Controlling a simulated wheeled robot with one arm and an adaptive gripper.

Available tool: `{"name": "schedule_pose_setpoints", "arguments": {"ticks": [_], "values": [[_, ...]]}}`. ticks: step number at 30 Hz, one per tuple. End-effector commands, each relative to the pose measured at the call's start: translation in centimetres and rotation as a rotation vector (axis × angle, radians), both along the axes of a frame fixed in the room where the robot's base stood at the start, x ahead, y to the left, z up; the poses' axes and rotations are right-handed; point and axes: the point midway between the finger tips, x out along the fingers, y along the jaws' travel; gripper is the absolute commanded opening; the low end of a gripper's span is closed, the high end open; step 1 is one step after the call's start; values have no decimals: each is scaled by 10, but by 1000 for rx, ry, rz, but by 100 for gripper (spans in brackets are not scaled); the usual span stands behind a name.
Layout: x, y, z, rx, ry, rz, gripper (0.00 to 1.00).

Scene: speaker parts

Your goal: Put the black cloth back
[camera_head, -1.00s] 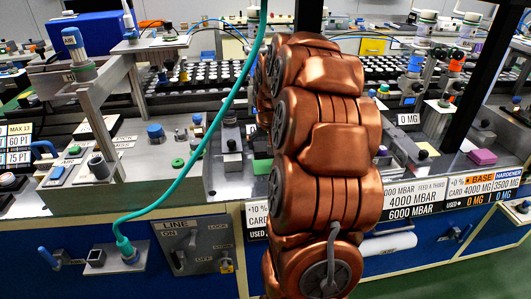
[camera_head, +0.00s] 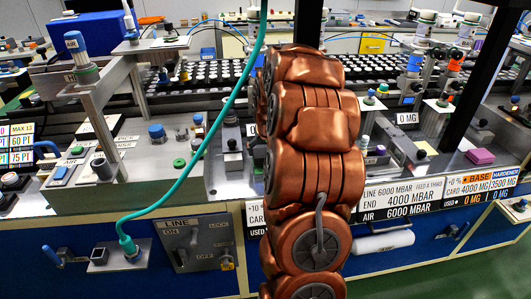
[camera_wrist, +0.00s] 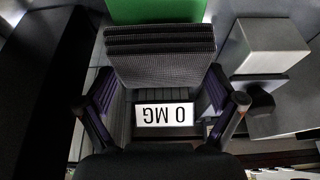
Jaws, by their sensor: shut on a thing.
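The black cloth (camera_wrist: 160,45) shows in the wrist view as a folded, ribbed dark stack at the top middle. My gripper (camera_wrist: 160,90) has a finger on each side of it and is shut on it. In the head view my copper arm covers the middle of the picture, and neither the gripper nor the cloth can be made out there. How far the cloth is from the surface beneath is hard to tell.
A white "0 MG" label (camera_wrist: 165,115) shows between my fingers. A green surface (camera_wrist: 155,10) lies beyond the cloth. A grey block (camera_wrist: 270,47) stands to the right. In the head view, a teal hose (camera_head: 205,150) hangs across the bench left of my arm.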

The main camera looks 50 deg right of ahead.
Motion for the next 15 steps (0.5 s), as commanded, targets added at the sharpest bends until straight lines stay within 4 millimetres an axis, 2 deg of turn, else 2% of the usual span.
{"name": "schedule_pose_setpoints", "arguments": {"ticks": [4,15], "values": [[2,-1,-18,1,1,0,41],[3,-3,-21,0,-1,0,41]]}}
